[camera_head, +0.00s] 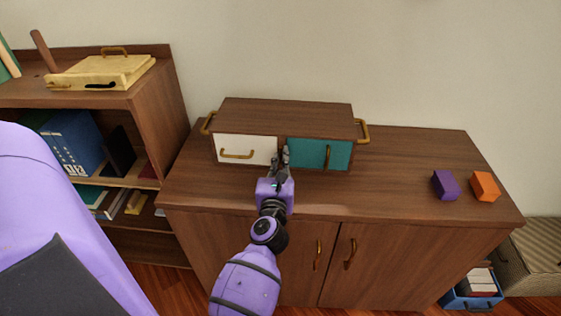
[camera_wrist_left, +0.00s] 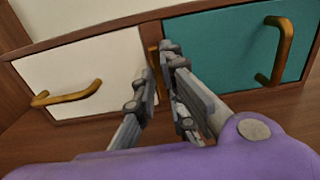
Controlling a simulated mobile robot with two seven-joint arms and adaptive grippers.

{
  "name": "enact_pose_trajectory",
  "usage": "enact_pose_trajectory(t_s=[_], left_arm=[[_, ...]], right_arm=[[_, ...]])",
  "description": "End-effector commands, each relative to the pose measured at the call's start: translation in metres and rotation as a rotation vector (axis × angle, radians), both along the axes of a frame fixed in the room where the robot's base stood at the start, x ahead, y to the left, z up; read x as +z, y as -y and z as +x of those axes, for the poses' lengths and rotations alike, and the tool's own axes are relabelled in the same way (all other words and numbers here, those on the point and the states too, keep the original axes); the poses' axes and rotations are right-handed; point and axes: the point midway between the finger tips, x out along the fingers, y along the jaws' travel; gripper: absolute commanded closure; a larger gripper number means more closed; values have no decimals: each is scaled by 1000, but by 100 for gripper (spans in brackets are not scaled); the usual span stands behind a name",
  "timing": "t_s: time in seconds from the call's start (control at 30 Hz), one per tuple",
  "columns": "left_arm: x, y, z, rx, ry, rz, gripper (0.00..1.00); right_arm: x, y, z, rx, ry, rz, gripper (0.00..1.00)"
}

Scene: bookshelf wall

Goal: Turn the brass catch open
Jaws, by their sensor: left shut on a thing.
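The brass catch (camera_wrist_left: 154,60) is a small upright bar on the divider between a white drawer (camera_wrist_left: 85,75) and a teal door (camera_wrist_left: 225,45), seen in the left wrist view. My left gripper (camera_wrist_left: 161,66) has its fingertips closed around the catch. In the head view my left gripper (camera_head: 280,156) reaches the front of the small wooden cabinet (camera_head: 285,114), and its fingers hide the catch. The teal door (camera_head: 310,153) and white drawer (camera_head: 230,145) look shut. My right gripper is in neither view.
The cabinet stands on a wide sideboard (camera_head: 400,185). A bookshelf (camera_head: 160,115) with a yellow box (camera_head: 100,74) stands left. The sideboard top between the cabinet and cubes is clear.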

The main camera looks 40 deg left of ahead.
Motion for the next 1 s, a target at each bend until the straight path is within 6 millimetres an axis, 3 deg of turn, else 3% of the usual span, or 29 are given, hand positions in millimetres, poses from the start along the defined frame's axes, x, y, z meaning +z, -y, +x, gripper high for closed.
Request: enact_pose_trajectory(t_s=[0.3, 0.33, 0.47, 0.8, 1.0], left_arm=[[0, 0, 0, 0, 3, -7, 100], [0, 0, 0, 0, 3, -7, 89], [0, 0, 0, 0, 2, -6, 72], [0, 1, -2, 0, 1, -4, 71], [-1, 15, -26, 1, 0, -6, 71]], right_arm=[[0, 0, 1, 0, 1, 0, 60], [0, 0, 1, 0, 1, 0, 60], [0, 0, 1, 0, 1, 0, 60], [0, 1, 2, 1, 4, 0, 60], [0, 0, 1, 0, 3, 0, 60]])
